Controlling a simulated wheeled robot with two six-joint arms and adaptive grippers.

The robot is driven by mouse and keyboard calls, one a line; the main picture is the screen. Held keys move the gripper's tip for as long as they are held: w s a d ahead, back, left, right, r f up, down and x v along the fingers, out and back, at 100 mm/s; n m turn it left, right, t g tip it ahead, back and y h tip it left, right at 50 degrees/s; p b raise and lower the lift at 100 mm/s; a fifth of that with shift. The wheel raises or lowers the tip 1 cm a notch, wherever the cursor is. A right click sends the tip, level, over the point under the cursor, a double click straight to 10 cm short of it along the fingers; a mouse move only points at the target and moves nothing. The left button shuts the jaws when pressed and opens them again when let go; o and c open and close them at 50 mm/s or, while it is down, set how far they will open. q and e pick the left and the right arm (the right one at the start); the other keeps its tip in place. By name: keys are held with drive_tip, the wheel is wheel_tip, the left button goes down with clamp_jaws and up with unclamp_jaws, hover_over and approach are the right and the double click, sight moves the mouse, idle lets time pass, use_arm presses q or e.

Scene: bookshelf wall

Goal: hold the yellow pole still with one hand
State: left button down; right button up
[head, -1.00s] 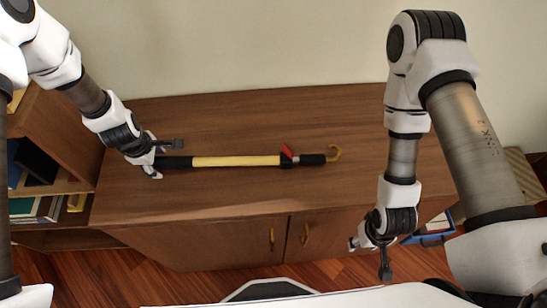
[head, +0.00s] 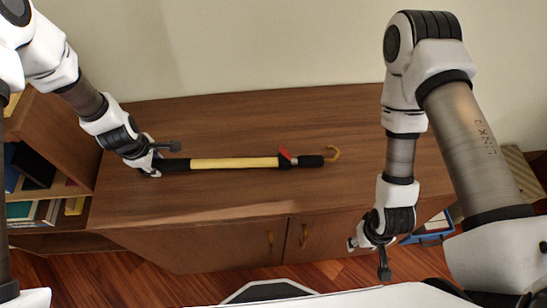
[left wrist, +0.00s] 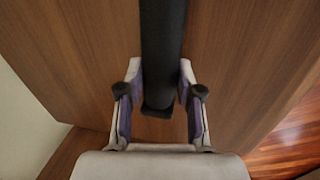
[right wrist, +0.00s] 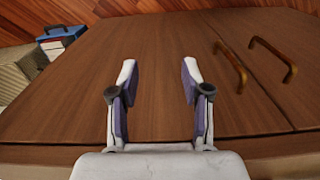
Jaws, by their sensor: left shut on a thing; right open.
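The yellow pole (head: 235,163) lies flat across the brown cabinet top, with a black grip at its left end. My left gripper (head: 166,161) is shut on the black grip near the pole's left end. In the left wrist view the black grip (left wrist: 162,45) runs between the two fingers, its end showing past them. My right gripper (head: 368,260) is open and empty in front of the cabinet's right front edge. The right wrist view shows nothing between its fingers (right wrist: 160,70).
The cabinet top (head: 240,115) is otherwise bare. Its front has doors with handles (head: 304,236). An open bookshelf (head: 60,130) with books stands at the left. A blue box (head: 428,231) is on the floor at the right. A plain wall is behind.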

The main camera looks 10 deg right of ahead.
idle(0.4)
use_arm(q)
drive_tip(key=c, duration=0.7)
unclamp_jaws()
